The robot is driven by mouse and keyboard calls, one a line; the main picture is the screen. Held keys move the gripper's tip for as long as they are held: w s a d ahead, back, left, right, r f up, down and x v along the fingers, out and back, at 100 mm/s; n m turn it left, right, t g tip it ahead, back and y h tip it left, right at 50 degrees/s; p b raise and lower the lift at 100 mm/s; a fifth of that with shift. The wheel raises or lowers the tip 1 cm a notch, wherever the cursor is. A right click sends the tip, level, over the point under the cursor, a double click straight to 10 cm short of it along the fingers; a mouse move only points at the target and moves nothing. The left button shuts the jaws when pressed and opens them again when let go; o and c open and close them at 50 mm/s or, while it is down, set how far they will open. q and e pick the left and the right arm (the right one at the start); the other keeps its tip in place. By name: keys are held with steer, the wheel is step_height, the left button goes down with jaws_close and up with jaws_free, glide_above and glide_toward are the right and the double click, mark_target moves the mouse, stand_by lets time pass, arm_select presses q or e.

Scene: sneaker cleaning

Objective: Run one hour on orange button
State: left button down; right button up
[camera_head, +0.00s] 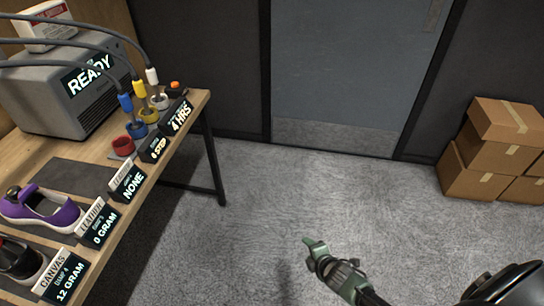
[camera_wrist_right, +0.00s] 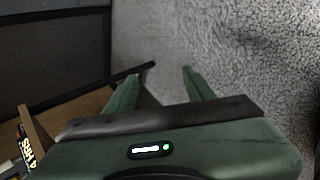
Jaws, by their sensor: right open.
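The small orange button (camera_head: 175,85) sits on a dark base at the far right corner of the wooden table (camera_head: 201,98), beside the sign reading 4 HRS (camera_head: 181,116). My right gripper (camera_head: 312,245) is open and empty over the grey floor, to the right of the table and well apart from the button. Its two green fingers (camera_wrist_right: 160,76) show spread in the right wrist view, with the sign's edge (camera_wrist_right: 28,148) at lower left. The button is not seen in that view. My left gripper is not in view.
A purple sneaker (camera_head: 45,210) and several signs line the table. Cardboard boxes (camera_head: 490,150) stand at right. The floor (camera_head: 320,185) between is clear.

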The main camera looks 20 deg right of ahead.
steer(key=s+a+f+m+g, duration=0.2)
steer(key=s+f+m, duration=0.3)
steer(key=s, duration=0.7)
steer(key=s+a+f+m+g, duration=0.2)
steer(key=s+f+m, duration=0.3)
steer(key=s, duration=0.8)
steer(key=s+a+f+m+g, duration=0.1)
steer(key=s+f+m+g, duration=0.3)
steer(key=s+f, duration=0.6)
steer(key=shift+s+a+m, duration=0.4)
steer(key=shift+s+m, duration=0.5)
steer(key=shift+s, duration=0.35)
